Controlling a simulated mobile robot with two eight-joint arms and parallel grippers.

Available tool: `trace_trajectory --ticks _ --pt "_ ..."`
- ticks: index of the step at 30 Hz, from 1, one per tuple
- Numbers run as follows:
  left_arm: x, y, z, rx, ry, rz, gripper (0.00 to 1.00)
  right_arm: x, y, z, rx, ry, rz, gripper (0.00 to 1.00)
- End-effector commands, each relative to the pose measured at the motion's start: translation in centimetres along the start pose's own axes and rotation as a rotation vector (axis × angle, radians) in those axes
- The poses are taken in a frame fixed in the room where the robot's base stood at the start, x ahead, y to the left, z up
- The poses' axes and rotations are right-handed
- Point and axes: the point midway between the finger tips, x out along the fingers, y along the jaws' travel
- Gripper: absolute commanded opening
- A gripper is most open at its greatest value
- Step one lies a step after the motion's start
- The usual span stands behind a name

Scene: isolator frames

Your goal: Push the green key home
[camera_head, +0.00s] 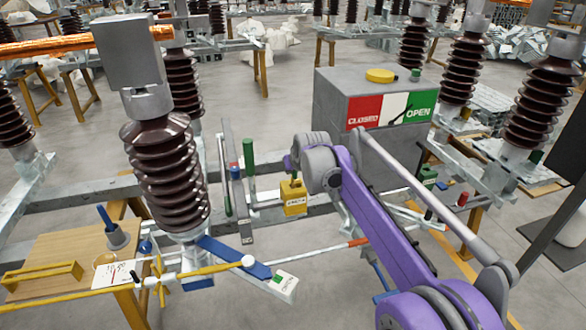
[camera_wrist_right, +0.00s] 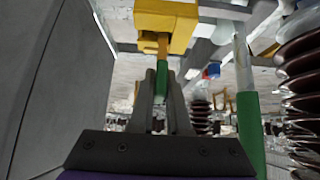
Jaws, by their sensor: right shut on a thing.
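The green key (camera_wrist_right: 161,78) is between the fingers of my right gripper (camera_wrist_right: 161,105) in the right wrist view. My right gripper is shut on its green part. A brass-coloured length of the key reaches to the yellow lock box (camera_wrist_right: 168,20), with some brass still showing outside it. The key and box look lined up; how deep the key sits is hidden. In the head view the yellow lock box (camera_head: 294,198) stands on the grey frame, just below the end of my purple right arm. My fingers are mostly hidden there. My left gripper is not in view.
A grey cabinet (camera_head: 340,117) with a CLOSED/OPEN plate stands close behind my right arm. A green-handled lever (camera_head: 248,157) rises left of the lock box, also near my gripper in the wrist view (camera_wrist_right: 250,135). A brown insulator (camera_head: 168,175) stands further left.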

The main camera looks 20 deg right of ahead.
Motion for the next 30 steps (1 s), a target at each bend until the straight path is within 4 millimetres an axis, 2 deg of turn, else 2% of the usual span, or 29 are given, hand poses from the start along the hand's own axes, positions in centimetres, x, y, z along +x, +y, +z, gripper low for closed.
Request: trace_trajectory --ticks 30 --pt "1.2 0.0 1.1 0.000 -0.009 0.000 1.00 2.0 0.0 1.8 0.000 0.000 0.000 0.00"
